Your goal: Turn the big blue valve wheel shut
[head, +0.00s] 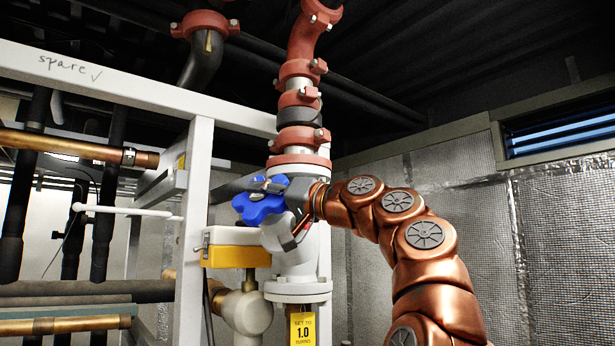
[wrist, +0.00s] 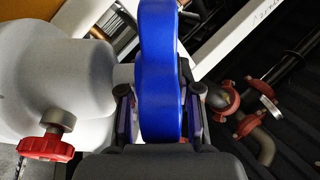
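The big blue valve wheel (head: 257,208) is a lobed handwheel on the left side of a white valve body (head: 295,240) in the head view. In the wrist view the blue wheel (wrist: 158,70) stands edge-on in the middle of the picture. My gripper (head: 270,187) reaches it from the right. In the wrist view my gripper's (wrist: 160,112) two fingers stand on either side of the wheel's rim. The fingers are apart, with narrow gaps seeming to show beside the rim; contact is hard to tell. The gripper covers part of the wheel in the head view.
A yellow and white box (head: 236,247) sits just below the wheel. A yellow tag (head: 302,328) reads "SET TO 1.0 TURNS". A white frame post (head: 194,230) stands left of the valve. A small red valve handle (wrist: 45,148) shows in the wrist view.

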